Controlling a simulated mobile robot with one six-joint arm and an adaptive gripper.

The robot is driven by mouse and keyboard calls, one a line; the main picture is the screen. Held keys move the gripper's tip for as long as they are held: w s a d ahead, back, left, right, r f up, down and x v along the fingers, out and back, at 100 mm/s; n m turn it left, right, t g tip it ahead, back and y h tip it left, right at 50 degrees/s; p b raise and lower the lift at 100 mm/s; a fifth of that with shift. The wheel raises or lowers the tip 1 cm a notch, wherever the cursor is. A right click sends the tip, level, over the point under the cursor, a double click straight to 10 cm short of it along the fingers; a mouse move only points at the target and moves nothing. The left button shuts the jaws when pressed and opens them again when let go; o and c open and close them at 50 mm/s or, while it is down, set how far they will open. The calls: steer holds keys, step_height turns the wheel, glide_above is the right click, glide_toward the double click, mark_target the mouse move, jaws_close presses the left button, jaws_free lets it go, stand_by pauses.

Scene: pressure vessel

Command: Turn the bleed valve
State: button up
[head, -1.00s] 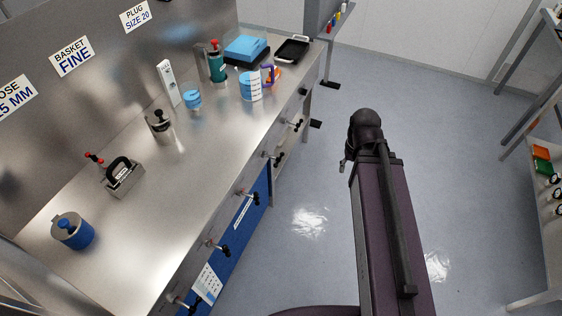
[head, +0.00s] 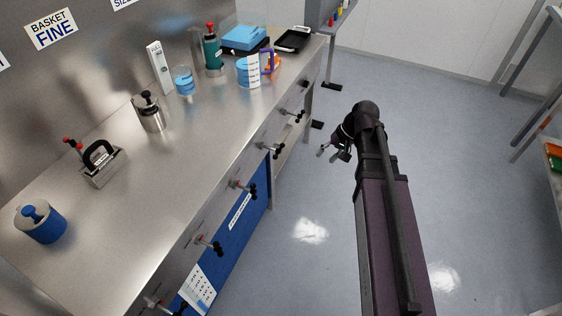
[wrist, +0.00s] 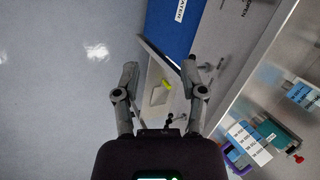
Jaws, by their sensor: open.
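Several small valves or taps with dark handles line the bench's front face in the head view, among them one at the far end (head: 292,115), one nearer (head: 270,149), a middle one (head: 243,187) and a near one (head: 210,244). No readable label shows which is the bleed valve. A steel canister with a black knob (head: 150,113) stands on the bench; I cannot tell whether it is the pressure vessel. My gripper (head: 337,152) is open and empty over the floor, right of the bench front. The wrist view shows its spread fingers (wrist: 159,72).
The steel bench (head: 150,190) carries a blue canister (head: 40,223), a black-handled block (head: 103,163), a teal bottle with a red top (head: 212,50) and a black tray (head: 293,39). The floor (head: 460,190) is clear right of my arm. A shelf stands at the far right.

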steer(key=w+a+f+y+b, duration=0.3)
steer(key=w+f+y+b, duration=0.2)
steer(key=w+f+b, duration=0.6)
steer(key=y+b, duration=0.4)
steer(key=b, duration=1)
glide_toward(279, 151)
steer(key=s+d, duration=0.1)
steer(key=d, duration=0.3)
steer(key=shift+w+f+y+b, duration=0.65)
steer(key=shift+w+y+b, duration=0.15)
steer(key=shift+b, duration=0.45)
steer(key=a, duration=0.4)
steer(key=a+f+b, duration=0.1)
steer(key=a, duration=0.4)
steer(key=a+f+b, duration=0.1)
steer(key=a, duration=0.3)
steer(key=shift+s+a+f, duration=0.2)
steer(key=shift+s+a, duration=0.1)
steer(key=shift+s, duration=0.1)
jaws_close()
